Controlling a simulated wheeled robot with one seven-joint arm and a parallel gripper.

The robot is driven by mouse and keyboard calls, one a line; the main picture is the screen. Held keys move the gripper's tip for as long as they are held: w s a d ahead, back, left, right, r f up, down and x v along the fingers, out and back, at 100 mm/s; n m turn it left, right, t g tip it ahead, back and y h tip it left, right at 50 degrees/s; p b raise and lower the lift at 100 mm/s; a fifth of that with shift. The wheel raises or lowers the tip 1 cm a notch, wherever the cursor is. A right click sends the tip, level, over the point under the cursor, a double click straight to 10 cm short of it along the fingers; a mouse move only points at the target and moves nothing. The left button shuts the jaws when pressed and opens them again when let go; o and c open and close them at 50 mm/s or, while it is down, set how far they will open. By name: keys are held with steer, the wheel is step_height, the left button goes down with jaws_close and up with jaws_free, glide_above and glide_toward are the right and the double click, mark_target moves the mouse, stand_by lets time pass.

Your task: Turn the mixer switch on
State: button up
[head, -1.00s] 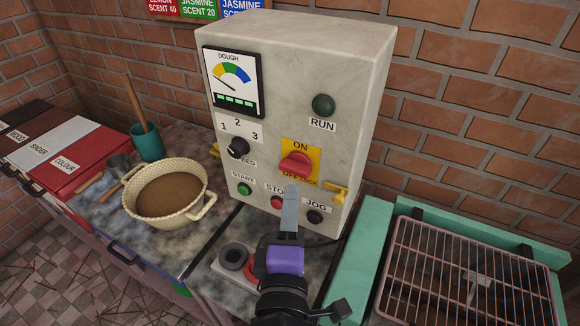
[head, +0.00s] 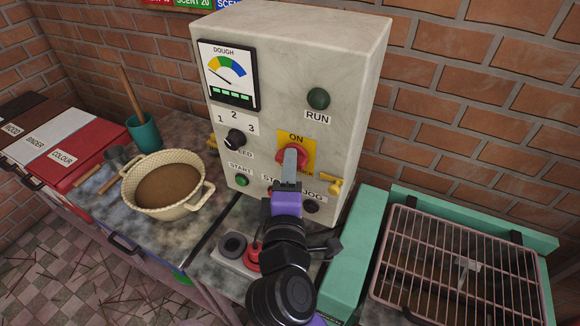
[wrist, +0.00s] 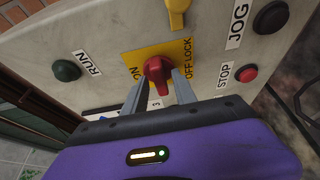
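The mixer switch is a red rotary knob (head: 292,155) on a yellow plate marked ON above and OFF LOCK below, on the front of a grey control box (head: 345,75). In the wrist view the red knob (wrist: 158,72) sits between the tips of my two fingers, its grip running across the ON to OFF LOCK direction. My gripper (head: 290,152) is in front of the knob; in the wrist view my gripper (wrist: 160,82) is open, a finger on each side. Whether either finger touches the knob is unclear. The green RUN lamp (head: 318,98) looks dark.
A speed dial (head: 235,139), a green START button (head: 242,181) and a black JOG button (head: 311,206) are close by. A yellow latch (head: 331,184) juts out right of the switch. A cream pot (head: 165,190) stands left; a wire rack (head: 465,262) lies right.

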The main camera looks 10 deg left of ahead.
jaws_close()
steer(key=shift+f+b, duration=0.25)
steer(key=shift+b, duration=0.5)
steer(key=m+t+h+b, duration=0.1)
steer(key=m+h+b, duration=0.1)
steer(key=m+b, duration=0.5)
steer(key=m+t+h+b, duration=0.1)
steer(key=m+h+b, duration=0.2)
steer(key=b, duration=1.5)
steer(key=a+m+t+h+b, duration=0.1)
steer(key=m+h+b, duration=0.2)
steer(key=m+b, duration=0.9)
steer(key=shift+w+f+b, duration=0.15)
steer(key=shift+f+b, duration=0.25)
steer(key=shift+b, duration=0.1)
steer(key=shift+r+m+h, duration=0.15)
steer(key=shift+m+h, duration=0.15)
steer(key=shift+m, duration=0.1)
